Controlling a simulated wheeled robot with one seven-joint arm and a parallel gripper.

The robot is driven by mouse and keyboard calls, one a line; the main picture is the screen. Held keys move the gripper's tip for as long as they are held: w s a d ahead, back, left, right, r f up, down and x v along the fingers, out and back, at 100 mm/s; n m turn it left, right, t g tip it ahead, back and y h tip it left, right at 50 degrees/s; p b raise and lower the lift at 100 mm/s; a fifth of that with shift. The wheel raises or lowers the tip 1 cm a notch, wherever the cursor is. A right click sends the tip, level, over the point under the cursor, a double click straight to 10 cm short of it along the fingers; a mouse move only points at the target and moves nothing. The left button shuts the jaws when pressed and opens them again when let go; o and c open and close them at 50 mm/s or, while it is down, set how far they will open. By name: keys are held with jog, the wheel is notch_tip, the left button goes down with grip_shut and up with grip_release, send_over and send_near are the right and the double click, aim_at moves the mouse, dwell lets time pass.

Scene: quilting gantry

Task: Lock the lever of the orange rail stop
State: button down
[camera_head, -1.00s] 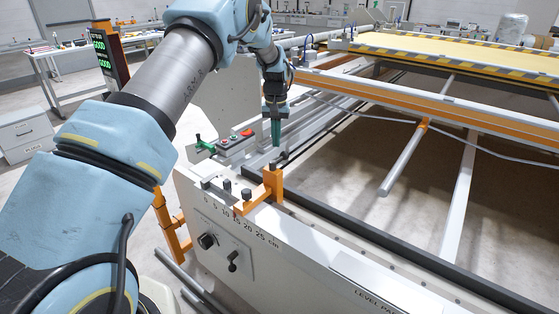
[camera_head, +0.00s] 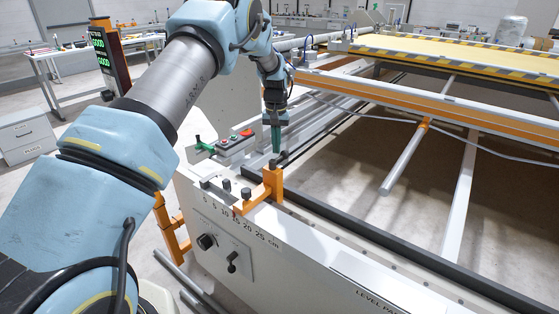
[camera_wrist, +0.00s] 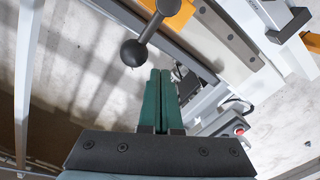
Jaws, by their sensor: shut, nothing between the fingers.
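The orange rail stop (camera_head: 272,184) sits on the corner of the machine's front panel, by the centimetre scale. It shows in part at the top of the wrist view (camera_wrist: 172,10). Its dark lever (camera_wrist: 149,30) ends in a round ball knob in the wrist view, beyond and slightly left of my fingertips. In the head view the lever (camera_head: 284,158) shows as a small dark bar beside the stop's top. My gripper (camera_head: 275,150) is shut and empty, with green fingers pointing down just above and behind the stop. In the wrist view the fingertips (camera_wrist: 160,73) appear apart from the knob.
Black knobs (camera_head: 246,194) stand on the front panel by the scale. A white and orange gantry beam (camera_head: 420,100) crosses behind. Open floor shows inside the frame on the right.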

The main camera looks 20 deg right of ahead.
jog(key=shift+s+d, duration=0.1)
jog(key=shift+d, duration=0.05)
jog(key=shift+s+d, duration=0.4)
jog(key=shift+d, duration=0.1)
jog(key=shift+s, duration=0.1)
